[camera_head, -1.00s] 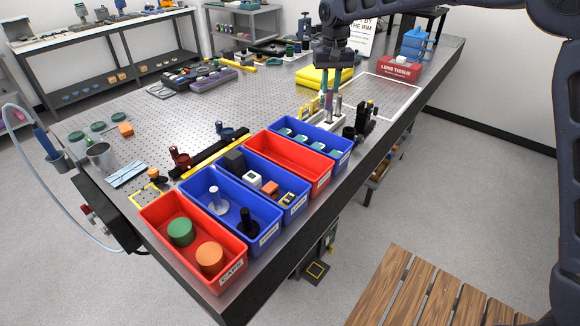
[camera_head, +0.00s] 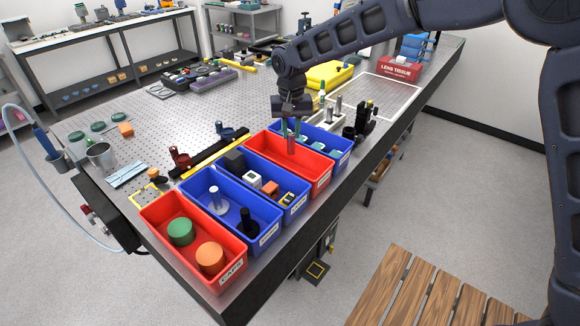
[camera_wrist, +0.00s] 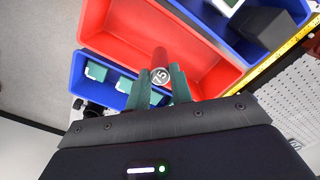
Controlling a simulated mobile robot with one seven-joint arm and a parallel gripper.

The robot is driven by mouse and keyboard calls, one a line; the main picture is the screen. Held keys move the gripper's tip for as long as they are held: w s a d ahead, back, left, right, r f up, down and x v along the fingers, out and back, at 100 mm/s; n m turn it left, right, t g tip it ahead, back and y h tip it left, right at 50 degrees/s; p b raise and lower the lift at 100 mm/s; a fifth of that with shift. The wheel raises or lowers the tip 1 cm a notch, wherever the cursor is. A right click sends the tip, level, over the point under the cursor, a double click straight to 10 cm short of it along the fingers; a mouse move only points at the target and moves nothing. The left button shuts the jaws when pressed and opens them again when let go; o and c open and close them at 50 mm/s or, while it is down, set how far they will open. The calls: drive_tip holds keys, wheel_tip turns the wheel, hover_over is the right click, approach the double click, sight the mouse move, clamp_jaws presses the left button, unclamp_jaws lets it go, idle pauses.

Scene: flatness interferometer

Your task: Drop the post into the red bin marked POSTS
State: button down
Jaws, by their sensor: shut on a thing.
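My gripper (camera_head: 291,128) is shut on the post (camera_head: 291,146), a reddish-looking cylinder that hangs roughly upright from the fingers. In the wrist view the post (camera_wrist: 160,60) shows a round end marked 75 between the teal fingertips (camera_wrist: 161,88).
A blue bin (camera_head: 343,158) with teal-topped pieces adjoins on the right. Another blue bin (camera_head: 292,212) with small blocks adjoins on the left. Beyond are a blue bin (camera_head: 238,228) with two posts and a red CAPS bin (camera_head: 196,262). Metal cylinders (camera_head: 334,107) stand behind.

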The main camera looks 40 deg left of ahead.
drive_tip(key=shift+f, duration=1.55)
drive_tip(key=c, duration=1.2)
unclamp_jaws()
drive_tip(key=shift+o, duration=0.2)
wheel_tip(320, 180, up, 11)
drive_tip(key=shift+f, duration=0.15)
